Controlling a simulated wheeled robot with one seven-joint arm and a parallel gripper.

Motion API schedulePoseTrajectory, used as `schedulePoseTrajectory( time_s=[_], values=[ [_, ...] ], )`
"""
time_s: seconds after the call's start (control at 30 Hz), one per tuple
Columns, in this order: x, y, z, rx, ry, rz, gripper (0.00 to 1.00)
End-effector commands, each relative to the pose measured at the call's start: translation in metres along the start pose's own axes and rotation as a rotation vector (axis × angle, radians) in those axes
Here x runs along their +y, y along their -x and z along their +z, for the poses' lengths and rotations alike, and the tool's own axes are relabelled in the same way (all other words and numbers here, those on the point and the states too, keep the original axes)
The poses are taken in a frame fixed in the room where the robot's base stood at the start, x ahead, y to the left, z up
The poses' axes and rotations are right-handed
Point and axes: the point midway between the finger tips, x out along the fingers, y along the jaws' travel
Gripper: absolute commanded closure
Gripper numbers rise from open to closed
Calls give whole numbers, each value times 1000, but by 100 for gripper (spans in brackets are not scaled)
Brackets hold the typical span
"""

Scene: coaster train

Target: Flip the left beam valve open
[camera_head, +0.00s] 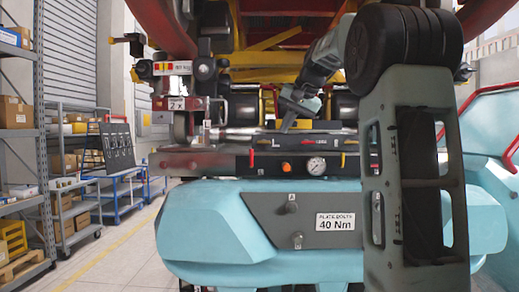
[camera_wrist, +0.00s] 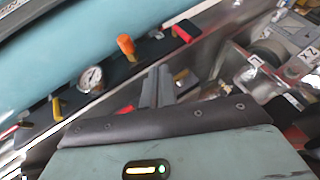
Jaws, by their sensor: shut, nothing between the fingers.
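A dark beam panel (camera_head: 270,163) runs across the front below the machine. A red lever (camera_head: 252,158) hangs down near its left end, and a yellow lever (camera_head: 343,159) hangs right of the gauge. In the wrist view the red lever (camera_wrist: 183,34) is at upper right and the yellow lever (camera_wrist: 57,108) at lower left. No label shows which is the left beam valve; the red one is leftmost on the panel in the head view. My gripper (camera_head: 290,124) is above and behind the panel, its fingers (camera_wrist: 158,85) together and empty, apart from both levers.
Between the levers are an orange knob (camera_head: 286,167) and a round gauge (camera_head: 316,165). Small coloured handles (camera_head: 277,142) lie along the panel's top edge. A pale blue housing (camera_head: 300,250) fills the front below. Shelves (camera_head: 20,130) stand left beside open floor.

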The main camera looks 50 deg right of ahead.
Motion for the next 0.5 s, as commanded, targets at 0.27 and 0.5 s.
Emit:
schedulePoseTrajectory(
  time_s=[0.27, 0.5],
  values=[
    [-1, -46, 0, -6, -1, 0, 100],
    [-1, -94, 0, -6, 0, 0, 100]
  ],
)
